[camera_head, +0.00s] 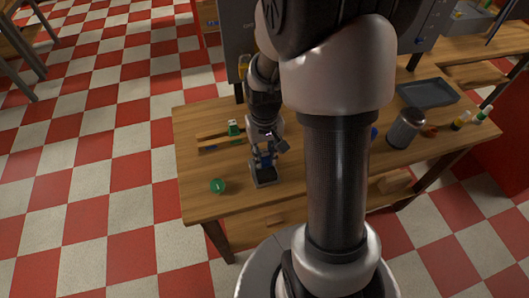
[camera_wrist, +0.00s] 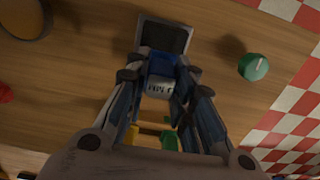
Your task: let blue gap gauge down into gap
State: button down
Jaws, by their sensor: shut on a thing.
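My gripper (camera_wrist: 161,74) is shut on the blue gap gauge (camera_wrist: 161,66), which has a pale face with dark lettering. In the head view my gripper (camera_head: 266,150) is low over the wooden table, with a bit of the blue gauge (camera_head: 267,158) between its fingers. A grey-edged block with a dark top (camera_wrist: 164,38) lies just past the gauge in the wrist view. It also shows below the gripper in the head view (camera_head: 265,177). The gap itself is hidden, and I cannot tell whether the gauge touches the block.
A green round piece (camera_head: 217,186) lies on the table (camera_head: 205,167) left of the block. A green piece (camera_head: 234,128) stands behind, by a wooden strip. A grey jar (camera_head: 405,128), a dark tray (camera_head: 428,93) and small bottles stand at right. The front-left tabletop is mostly clear.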

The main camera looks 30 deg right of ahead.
jog(key=shift+f+b, duration=0.95)
jog(key=shift+f, duration=0.4)
dwell(0.5)
dwell(0.4)
jog(key=c, duration=1.3)
grip_release()
jog(key=shift+r, duration=0.15)
notch_tip(320, 180, up, 12)
jog(key=shift+f, duration=0.1)
jog(key=s+a+r+n+t, duration=0.3)
jog(key=s+a+r+t, duration=0.1)
jog(key=s+a+r, duration=0.6)
jog(key=s, duration=0.3)
jog(key=shift+s+a+t, duration=0.3)
jog(key=shift+a, duration=0.05)
